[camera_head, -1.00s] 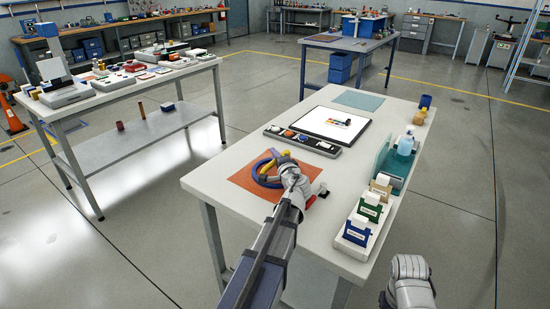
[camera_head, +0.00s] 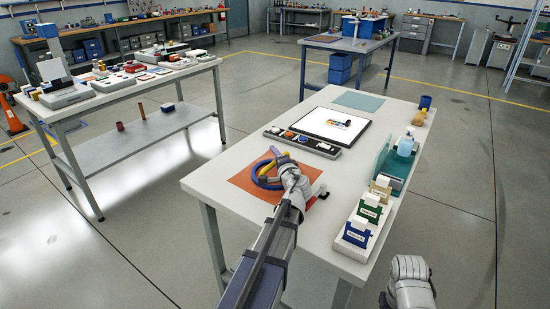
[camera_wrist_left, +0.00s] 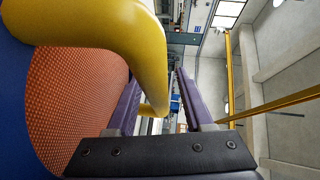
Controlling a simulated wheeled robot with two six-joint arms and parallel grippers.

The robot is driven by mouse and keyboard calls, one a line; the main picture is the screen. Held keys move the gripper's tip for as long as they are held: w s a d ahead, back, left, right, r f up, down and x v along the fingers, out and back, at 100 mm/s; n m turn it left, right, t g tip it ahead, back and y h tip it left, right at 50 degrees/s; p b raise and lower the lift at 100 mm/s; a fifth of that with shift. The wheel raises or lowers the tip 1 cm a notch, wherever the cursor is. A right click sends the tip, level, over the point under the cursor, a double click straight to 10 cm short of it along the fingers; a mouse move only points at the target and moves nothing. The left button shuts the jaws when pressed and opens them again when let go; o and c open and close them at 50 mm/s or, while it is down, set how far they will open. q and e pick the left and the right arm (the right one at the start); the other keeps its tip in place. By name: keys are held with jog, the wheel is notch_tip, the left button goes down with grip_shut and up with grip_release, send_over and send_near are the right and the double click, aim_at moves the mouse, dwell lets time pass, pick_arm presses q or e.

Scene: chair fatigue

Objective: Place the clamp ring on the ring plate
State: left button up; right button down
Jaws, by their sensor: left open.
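A blue ring (camera_head: 259,170) lies on the orange mat (camera_head: 243,182) at the near left of the white workbench. A bent yellow bar (camera_head: 276,153) rises at it. I take the ring with this bar as the clamp ring, but cannot tell it from the ring plate. My left gripper (camera_head: 277,168) is over the ring, its fingers mostly hidden by my wrist. In the left wrist view, the purple fingers (camera_wrist_left: 158,100) are apart, with the yellow bar (camera_wrist_left: 152,70) reaching between them. The blue ring (camera_wrist_left: 18,110) shows at the left edge. My right gripper's fingers are not visible.
A grey tray of coloured parts (camera_head: 302,142) and a black-framed white panel (camera_head: 325,122) lie beyond the mat. Small labelled bins (camera_head: 357,230) and a teal holder (camera_head: 387,165) line the right edge. A small red-and-black item (camera_head: 317,196) is right of my left wrist.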

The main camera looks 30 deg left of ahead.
pick_arm(q)
jog(key=p+v, duration=0.1)
jog(key=v, duration=1.1)
jog(key=shift+p, duration=0.3)
